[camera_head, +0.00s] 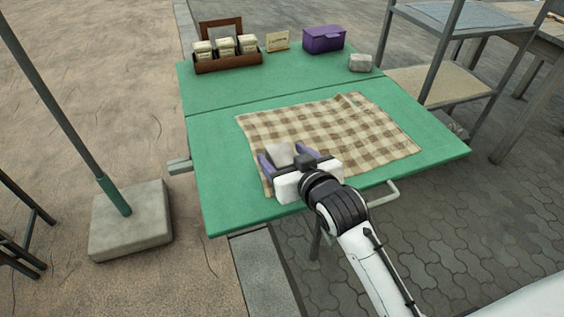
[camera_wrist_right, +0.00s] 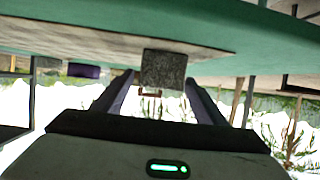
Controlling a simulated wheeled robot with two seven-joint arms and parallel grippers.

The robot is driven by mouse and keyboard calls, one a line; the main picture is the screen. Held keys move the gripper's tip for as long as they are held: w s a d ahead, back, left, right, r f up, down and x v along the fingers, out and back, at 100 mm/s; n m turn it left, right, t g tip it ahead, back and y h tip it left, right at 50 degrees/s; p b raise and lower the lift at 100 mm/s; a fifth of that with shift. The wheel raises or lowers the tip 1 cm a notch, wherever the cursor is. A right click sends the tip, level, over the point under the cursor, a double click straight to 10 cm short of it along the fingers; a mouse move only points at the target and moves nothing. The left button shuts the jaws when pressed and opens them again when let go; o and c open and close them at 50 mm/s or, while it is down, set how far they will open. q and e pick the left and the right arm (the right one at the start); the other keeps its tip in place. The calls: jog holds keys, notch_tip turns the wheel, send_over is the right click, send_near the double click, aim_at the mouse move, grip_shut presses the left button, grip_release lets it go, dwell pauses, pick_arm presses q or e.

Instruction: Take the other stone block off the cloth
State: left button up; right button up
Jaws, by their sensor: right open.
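A grey stone block (camera_head: 279,153) stands on the near left part of the brown checked cloth (camera_head: 350,133). My right gripper (camera_head: 282,158) is open at the block, with one purple finger to each side of it. In the right wrist view, which looks upside down, the block (camera_wrist_right: 163,69) sits between the fingertips (camera_wrist_right: 160,78), with a narrow gap visible on either side. Another stone block (camera_head: 360,62) rests on the bare green table at the back right, off the cloth. My left gripper is not in view.
The green table (camera_head: 215,180) carries a brown box with several labelled packets (camera_head: 227,52), a small card (camera_head: 278,40) and a purple box (camera_head: 323,39) along its back. A metal shelf (camera_head: 440,85) stands close to the right. The table's back middle is clear.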

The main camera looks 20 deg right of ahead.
jog(key=shift+w+f, duration=0.25)
jog(key=shift+w, duration=0.25)
jog(key=c, duration=1.4)
jog(key=shift+r, duration=0.15)
jog(key=shift+c, duration=0.4)
jog(key=shift+r, duration=0.1)
